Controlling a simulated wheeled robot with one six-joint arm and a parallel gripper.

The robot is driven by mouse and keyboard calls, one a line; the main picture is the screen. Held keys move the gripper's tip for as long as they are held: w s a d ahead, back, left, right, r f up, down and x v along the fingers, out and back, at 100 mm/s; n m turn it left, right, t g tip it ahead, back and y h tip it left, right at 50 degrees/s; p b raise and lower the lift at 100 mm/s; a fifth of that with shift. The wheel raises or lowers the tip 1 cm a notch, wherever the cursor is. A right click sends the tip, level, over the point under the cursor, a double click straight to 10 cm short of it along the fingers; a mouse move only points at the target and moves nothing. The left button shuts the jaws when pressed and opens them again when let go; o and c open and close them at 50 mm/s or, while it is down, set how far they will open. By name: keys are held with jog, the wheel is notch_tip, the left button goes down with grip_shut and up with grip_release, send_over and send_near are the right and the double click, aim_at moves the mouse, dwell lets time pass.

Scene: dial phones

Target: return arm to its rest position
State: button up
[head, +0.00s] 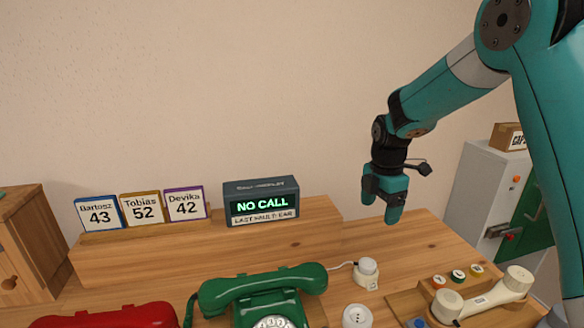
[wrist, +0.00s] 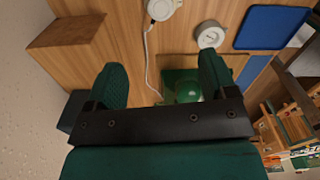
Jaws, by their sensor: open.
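My gripper (head: 381,205) hangs from my teal arm above the right part of the wooden desk, fingers pointing down. It is open and empty in the head view. In the wrist view the two green fingers of my gripper (wrist: 165,85) stand apart with nothing held between them. The green dial phone (head: 262,296) sits on the desk to the left of and in front of my gripper, its handset lying across its top. Part of a green object (wrist: 180,84) shows beyond the fingers in the wrist view.
A display reading "NO CALL" (head: 262,204) and name cards (head: 142,208) stand on the raised shelf. A red phone (head: 110,318) is at front left. A cream handset (head: 484,297) lies at right. A grey cabinet (head: 490,190) stands behind right. Air around my gripper is free.

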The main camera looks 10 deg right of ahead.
jog(key=s+a+r+m+y, duration=0.2)
jog(key=s+a+r+m, duration=0.5)
jog(key=s+a, duration=0.5)
jog(key=s+a+r+m+y, duration=0.1)
jog(key=s+a+m, duration=0.1)
jog(key=s, duration=0.6)
jog(key=s+a+r+m+y, duration=0.1)
jog(key=s+a+m, duration=0.2)
jog(key=s+a, duration=0.2)
jog(key=s, duration=0.3)
jog(key=shift+s+r+m, duration=0.3)
jog(key=shift+s+r, duration=0.1)
